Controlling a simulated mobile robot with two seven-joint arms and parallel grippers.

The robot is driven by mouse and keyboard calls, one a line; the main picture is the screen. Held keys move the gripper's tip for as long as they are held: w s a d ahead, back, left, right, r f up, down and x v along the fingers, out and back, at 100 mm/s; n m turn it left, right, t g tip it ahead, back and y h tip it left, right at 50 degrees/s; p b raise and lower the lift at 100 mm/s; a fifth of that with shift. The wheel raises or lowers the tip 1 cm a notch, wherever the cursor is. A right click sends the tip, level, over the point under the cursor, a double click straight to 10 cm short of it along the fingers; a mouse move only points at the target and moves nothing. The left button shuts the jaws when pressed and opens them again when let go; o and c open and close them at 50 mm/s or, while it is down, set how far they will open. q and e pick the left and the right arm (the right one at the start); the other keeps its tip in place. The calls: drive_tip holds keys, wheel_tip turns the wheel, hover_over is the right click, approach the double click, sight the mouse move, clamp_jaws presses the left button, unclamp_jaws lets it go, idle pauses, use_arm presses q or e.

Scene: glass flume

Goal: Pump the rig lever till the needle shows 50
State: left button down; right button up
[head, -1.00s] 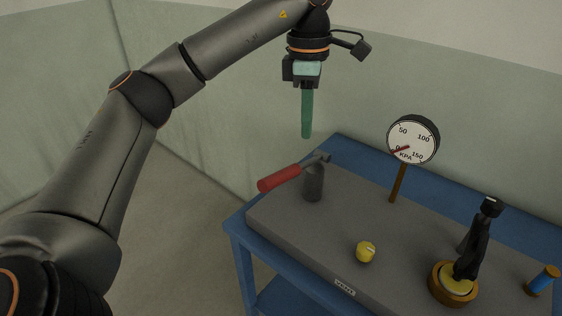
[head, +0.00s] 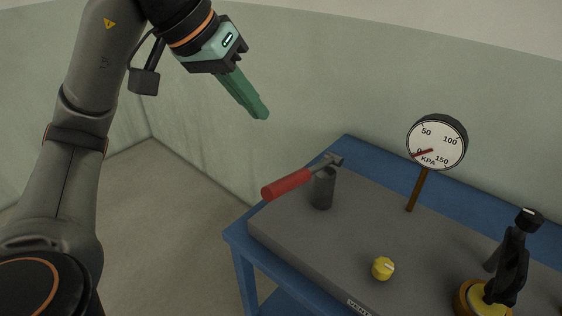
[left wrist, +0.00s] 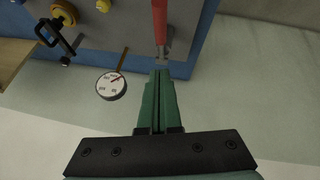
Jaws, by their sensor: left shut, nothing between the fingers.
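The rig lever (head: 288,185) has a red grip and a dark bar pivoted on a dark cylindrical post (head: 322,188); its red grip points left and slightly down. The lever also shows in the left wrist view (left wrist: 160,25). The gauge (head: 437,142) is a white dial marked in KPA on a brown stem; its red needle lies close to the 0 mark. It also shows in the left wrist view (left wrist: 111,86). My left gripper (head: 262,114) has green fingers, is shut and empty, and hangs in the air above and left of the lever, apart from it. My right gripper is out of view.
A grey slab on a blue table (head: 240,232) carries the rig. A yellow knob (head: 382,268) sits in front of the gauge, near a label at the slab's front edge. A black handle on a yellow round base (head: 508,262) stands at the right. Open floor lies left of the table.

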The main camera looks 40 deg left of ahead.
use_arm(q)
drive_tip(key=shift+s+m, duration=0.1)
drive_tip(key=shift+m, duration=0.2)
drive_tip(key=b, duration=0.1)
hover_over(291, 175)
drive_tip(key=s+a, duration=0.1)
drive_tip(key=a, duration=0.1)
wheel_tip(291, 175, down, 8)
drive_tip(key=f, duration=0.2)
drive_tip(key=d+f+b, duration=0.1)
drive_tip(key=shift+s+f, duration=0.15)
drive_tip(key=shift+s, duration=0.2)
drive_tip(key=shift+s+d+f, duration=0.1)
drive_tip(key=shift+d+f, duration=0.05)
drive_tip(key=shift+f, duration=0.3)
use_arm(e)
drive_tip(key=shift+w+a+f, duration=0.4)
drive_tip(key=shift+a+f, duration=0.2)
use_arm(q)
drive_tip(key=shift+f, duration=0.1)
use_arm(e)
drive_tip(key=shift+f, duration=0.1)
